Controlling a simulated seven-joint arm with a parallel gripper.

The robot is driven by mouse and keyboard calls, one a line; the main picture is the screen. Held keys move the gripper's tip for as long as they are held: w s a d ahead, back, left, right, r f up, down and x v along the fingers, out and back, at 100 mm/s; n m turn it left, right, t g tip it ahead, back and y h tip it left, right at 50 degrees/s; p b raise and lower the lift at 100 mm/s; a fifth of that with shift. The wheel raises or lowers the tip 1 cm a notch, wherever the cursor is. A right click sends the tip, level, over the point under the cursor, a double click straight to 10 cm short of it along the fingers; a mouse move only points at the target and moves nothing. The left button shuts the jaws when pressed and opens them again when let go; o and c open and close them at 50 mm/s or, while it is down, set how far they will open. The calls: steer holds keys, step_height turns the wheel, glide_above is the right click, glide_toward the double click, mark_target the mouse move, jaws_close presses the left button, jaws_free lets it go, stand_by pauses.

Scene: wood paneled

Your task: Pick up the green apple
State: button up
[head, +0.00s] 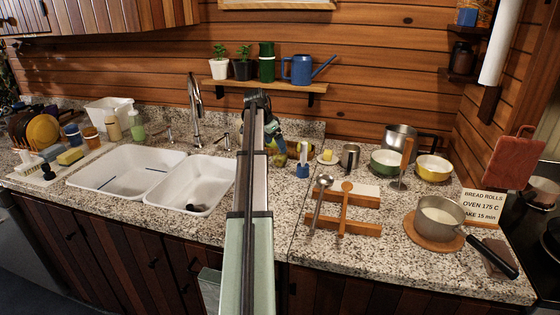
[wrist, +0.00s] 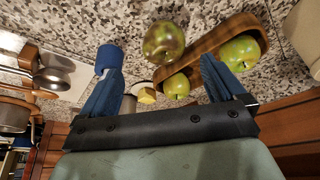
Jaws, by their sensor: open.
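A green apple (wrist: 163,42) with a brownish sheen sits on the speckled counter in the wrist view, outside the wooden tray (wrist: 200,65). Two more green apples are at the tray: one at its near end (wrist: 177,86) and one at its right (wrist: 240,52). My gripper (wrist: 158,66) is open, with its blue fingers spread and nothing held between them. The loose apple shows just beyond the gap between the fingers. In the head view my arm hides much of the gripper (head: 277,142) and the apples.
A blue-and-white item (head: 303,160) stands close right of the gripper. The double sink (head: 195,188) is left. A spoon rest (head: 345,226) lies in front. A shelf (head: 265,87) hangs behind.

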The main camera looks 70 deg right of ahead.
mark_target(278, 153)
steer(key=x, duration=0.4)
steer(key=shift+w+x, duration=0.15)
steer(key=shift+x, duration=1.15)
steer(key=shift+w+x, duration=0.2)
steer(key=shift+x, duration=1.1)
steer(key=shift+d, duration=0.15)
steer(key=c, duration=1.1)
steer(key=shift+c, duration=0.2)
steer(key=shift+r, duration=0.1)
step_height(278, 153, up, 10)
steer(key=shift+f, duration=0.1)
